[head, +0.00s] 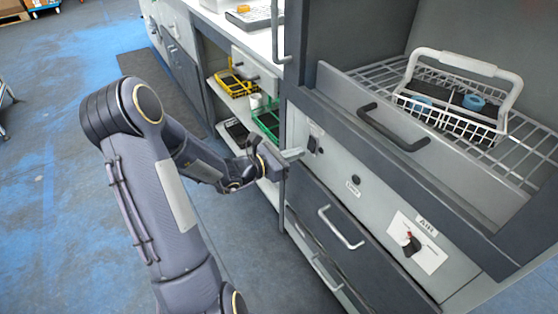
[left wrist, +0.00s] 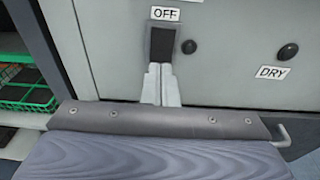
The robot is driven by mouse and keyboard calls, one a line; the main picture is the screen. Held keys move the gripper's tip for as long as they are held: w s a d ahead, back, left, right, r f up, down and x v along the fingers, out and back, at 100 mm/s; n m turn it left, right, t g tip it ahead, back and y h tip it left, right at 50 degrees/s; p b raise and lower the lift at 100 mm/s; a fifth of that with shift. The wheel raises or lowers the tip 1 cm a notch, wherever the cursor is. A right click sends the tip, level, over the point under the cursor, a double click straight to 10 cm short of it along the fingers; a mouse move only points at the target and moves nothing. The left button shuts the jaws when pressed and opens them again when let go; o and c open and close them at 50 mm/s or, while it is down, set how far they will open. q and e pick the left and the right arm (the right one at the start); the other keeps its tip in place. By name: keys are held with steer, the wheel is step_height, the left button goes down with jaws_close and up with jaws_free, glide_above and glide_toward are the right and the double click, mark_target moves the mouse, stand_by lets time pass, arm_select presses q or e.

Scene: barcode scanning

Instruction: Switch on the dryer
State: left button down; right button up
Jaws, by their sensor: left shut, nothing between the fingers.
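The dryer's front panel (head: 338,162) carries a black switch (head: 314,144) at its left end. In the left wrist view the black switch (left wrist: 162,42) sits under an OFF label (left wrist: 165,14). My left gripper (head: 298,154) is shut and empty, and its fingertips (left wrist: 160,70) are just below the switch; I cannot tell whether they touch it. A black knob (left wrist: 287,51) and a DRY label (left wrist: 272,72) are to the right. My right gripper is not in view.
A wire basket (head: 455,100) with a white handle stands on the rack above the panel. A red and black AIR knob (head: 411,243) is at the lower right. Shelves with yellow (head: 234,84) and green baskets (head: 268,120) are to the left. Blue floor (head: 50,160) is open at far left.

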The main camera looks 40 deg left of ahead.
arm_select(q)
steer(key=shift+x, duration=1)
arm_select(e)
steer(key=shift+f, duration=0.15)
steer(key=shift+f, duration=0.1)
